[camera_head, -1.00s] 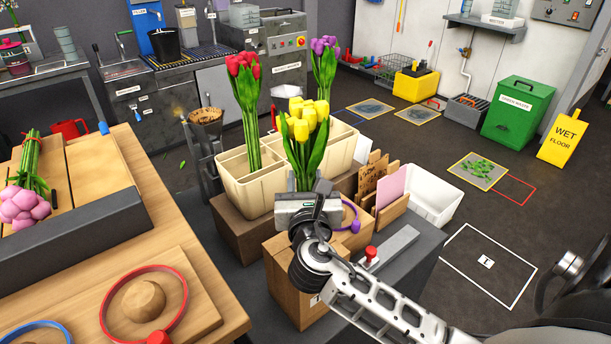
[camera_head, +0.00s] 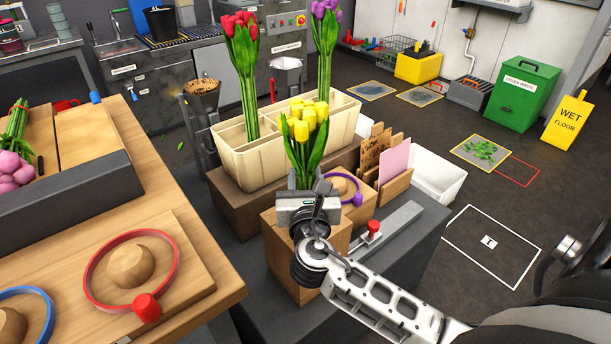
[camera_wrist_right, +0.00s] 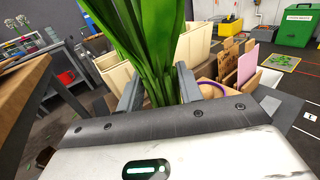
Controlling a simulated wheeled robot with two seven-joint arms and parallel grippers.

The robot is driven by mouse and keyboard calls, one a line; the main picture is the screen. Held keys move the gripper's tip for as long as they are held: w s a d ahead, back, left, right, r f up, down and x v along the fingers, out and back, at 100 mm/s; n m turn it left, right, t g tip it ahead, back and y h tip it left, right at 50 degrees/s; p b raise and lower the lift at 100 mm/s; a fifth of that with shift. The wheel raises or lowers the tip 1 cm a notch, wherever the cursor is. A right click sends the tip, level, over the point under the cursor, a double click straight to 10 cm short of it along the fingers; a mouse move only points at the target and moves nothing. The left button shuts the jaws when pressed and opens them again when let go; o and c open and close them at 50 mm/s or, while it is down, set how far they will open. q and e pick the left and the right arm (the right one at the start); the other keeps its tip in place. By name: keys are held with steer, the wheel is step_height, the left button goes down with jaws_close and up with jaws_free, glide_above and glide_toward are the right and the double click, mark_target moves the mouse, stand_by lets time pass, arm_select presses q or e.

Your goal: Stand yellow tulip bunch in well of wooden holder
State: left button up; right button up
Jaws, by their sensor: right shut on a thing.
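The yellow tulip bunch (camera_head: 309,132) stands upright in my right gripper (camera_head: 309,193), which is shut on its green stems. In the right wrist view the green leaves and stems (camera_wrist_right: 150,50) rise between the two fingers. The bunch is in front of a cream, divided holder (camera_head: 250,163) in the head view. Red tulips (camera_head: 243,45) and purple tulips (camera_head: 325,35) stand in that holder. The stem ends of the yellow bunch are hidden behind the gripper. I cannot tell how far it is from the holder. My left gripper is out of view.
A wooden box (camera_head: 288,265) is below the gripper. A purple ring (camera_head: 352,183) and a rack of cards (camera_head: 393,170) are to its right, with a white bin (camera_head: 436,178) beyond. A bench with a red ring (camera_head: 100,270) and pink tulips (camera_head: 14,170) fills the left.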

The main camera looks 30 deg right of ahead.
steer(key=shift+f, duration=0.25)
stand_by(0.3)
steer(key=shift+f, duration=0.35)
steer(key=o, duration=1.9)
steer(key=shift+f, duration=0.1)
